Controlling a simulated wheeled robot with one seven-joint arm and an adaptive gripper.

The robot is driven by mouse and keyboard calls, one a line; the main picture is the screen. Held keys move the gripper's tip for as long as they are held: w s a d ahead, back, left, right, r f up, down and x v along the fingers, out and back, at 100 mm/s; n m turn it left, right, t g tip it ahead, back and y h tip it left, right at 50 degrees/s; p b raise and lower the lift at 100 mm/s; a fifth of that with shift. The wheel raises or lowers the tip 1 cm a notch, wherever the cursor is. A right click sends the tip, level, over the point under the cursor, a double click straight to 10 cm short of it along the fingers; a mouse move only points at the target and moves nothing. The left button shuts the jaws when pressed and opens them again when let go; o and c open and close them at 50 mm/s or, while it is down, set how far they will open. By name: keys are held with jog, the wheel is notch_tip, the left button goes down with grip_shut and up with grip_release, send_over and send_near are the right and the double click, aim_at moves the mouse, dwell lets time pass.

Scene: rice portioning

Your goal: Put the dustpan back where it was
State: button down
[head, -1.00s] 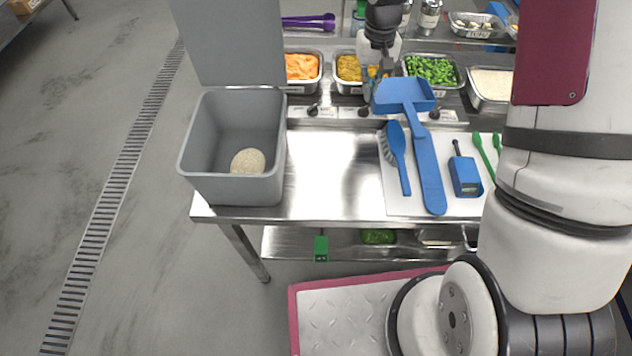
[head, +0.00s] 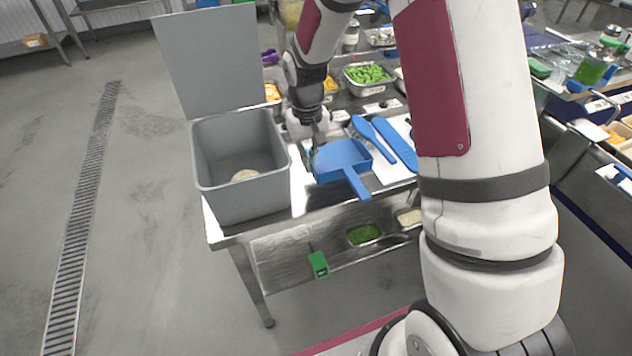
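The blue dustpan (head: 338,160) is held at the far left edge of its pan by my gripper (head: 318,141). It hangs over the steel table just right of the grey bin, its short handle pointing toward the front right. The fingertips are small and partly hidden at the pan's edge, but the pan moves with them. The blue brush (head: 373,138) lies on the white board (head: 393,171) to the right of the dustpan. A long blue tool (head: 397,146) lies beside the brush, partly hidden by my arm.
The open grey bin (head: 232,205) stands at the table's left end, with a pale round heap (head: 245,175) inside. Food pans, including one of green pieces (head: 367,75), line the back. A lower shelf holds a green-filled pan (head: 364,234). My arm hides the table's right part.

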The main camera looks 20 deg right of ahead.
aim_at(310, 186)
jog(key=shift+f+p, duration=0.3)
jog(key=shift+f, duration=3)
jog(key=shift+f, duration=0.1)
jog(key=c, duration=1.8)
grip_release()
